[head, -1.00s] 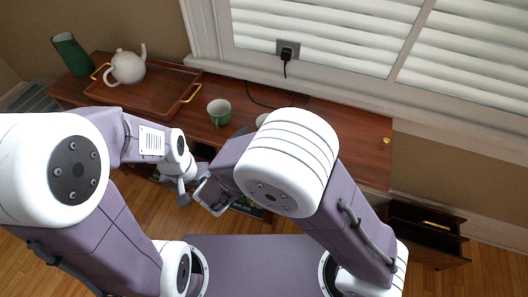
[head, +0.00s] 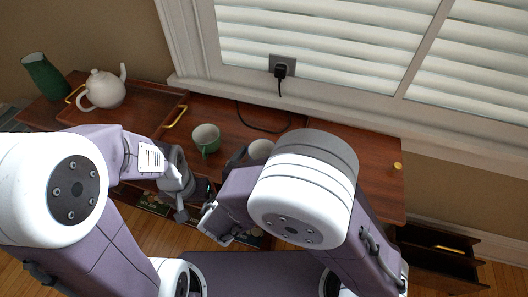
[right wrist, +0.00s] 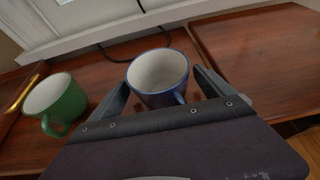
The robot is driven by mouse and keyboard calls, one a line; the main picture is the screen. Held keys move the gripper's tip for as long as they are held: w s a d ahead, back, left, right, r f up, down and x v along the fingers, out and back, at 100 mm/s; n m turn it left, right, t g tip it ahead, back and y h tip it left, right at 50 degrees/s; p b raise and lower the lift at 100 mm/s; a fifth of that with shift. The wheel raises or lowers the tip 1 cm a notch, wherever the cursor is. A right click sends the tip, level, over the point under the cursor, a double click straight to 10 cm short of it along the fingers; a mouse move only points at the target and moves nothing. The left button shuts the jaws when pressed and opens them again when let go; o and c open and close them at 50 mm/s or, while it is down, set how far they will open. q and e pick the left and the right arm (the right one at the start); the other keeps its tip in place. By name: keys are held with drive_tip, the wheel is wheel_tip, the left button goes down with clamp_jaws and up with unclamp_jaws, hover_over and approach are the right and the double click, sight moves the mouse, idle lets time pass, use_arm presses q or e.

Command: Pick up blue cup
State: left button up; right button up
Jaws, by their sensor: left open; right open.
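The blue cup (right wrist: 158,80) is upright on the wooden cabinet top in the right wrist view, white inside, its handle turned toward my gripper. My right gripper (right wrist: 163,90) is open, with one finger on each side of the cup; whether either touches it I cannot tell. In the head view only the blue cup's pale rim and inside (head: 260,148) show behind my right arm. There, one dark finger of my right gripper (head: 238,156) shows beside it. My left gripper (head: 181,195) is open and empty, in front of the cabinet's front edge, partly hidden by its arm.
A green cup (head: 206,138) stands left of the blue cup. Further left are a wooden tray (head: 148,122) with gold handles, a white teapot (head: 105,90) and a green vase (head: 43,76). A black cord (head: 247,122) lies behind the cups. The cabinet top (head: 355,165) is clear at the right.

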drive_tip(key=shift+w+d+f, duration=0.1)
drive_tip(key=shift+w+f, duration=0.25)
drive_tip(key=shift+w, duration=0.3)
drive_tip(key=shift+r, duration=0.1)
drive_tip(key=shift+s+r, duration=0.25)
drive_tip(key=shift+s, duration=0.2)
drive_tip(key=shift+c, duration=0.3)
drive_tip(key=shift+s, duration=0.2)
drive_tip(key=c, duration=0.5)
use_arm(q)
drive_tip(key=shift+w+f, duration=0.1)
drive_tip(key=shift+w, duration=0.15)
use_arm(e)
drive_tip(key=shift+w+f, duration=0.1)
drive_tip(key=shift+w, duration=0.05)
drive_tip(key=c, duration=1.1)
